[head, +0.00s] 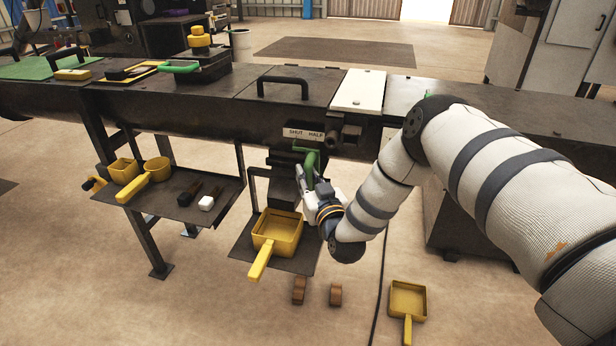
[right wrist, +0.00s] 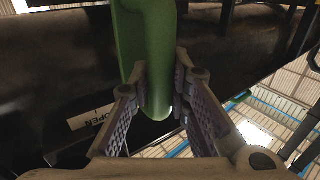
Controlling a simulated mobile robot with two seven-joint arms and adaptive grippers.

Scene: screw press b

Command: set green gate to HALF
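The green gate handle (head: 311,165) hangs on the front of the dark bench, below a white label strip (head: 304,133) reading SHUT and HALF. Its top bend is roughly under the word HALF; I cannot tell its exact setting. My right gripper (head: 306,184) is at the lower part of the handle. In the right wrist view the handle (right wrist: 158,60) stands between the two fingertips (right wrist: 160,82) and fills the gap, so the gripper looks shut on it. There an OPEN label (right wrist: 91,117) shows upside down, left of the handle. My left gripper is not in view.
A yellow scoop (head: 278,232) lies on a low shelf below the handle. A side shelf (head: 165,205) holds yellow scoops and small tools. Brown blocks (head: 299,290) and another yellow scoop (head: 408,299) are on the floor. A white plate (head: 358,91) lies on the bench top.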

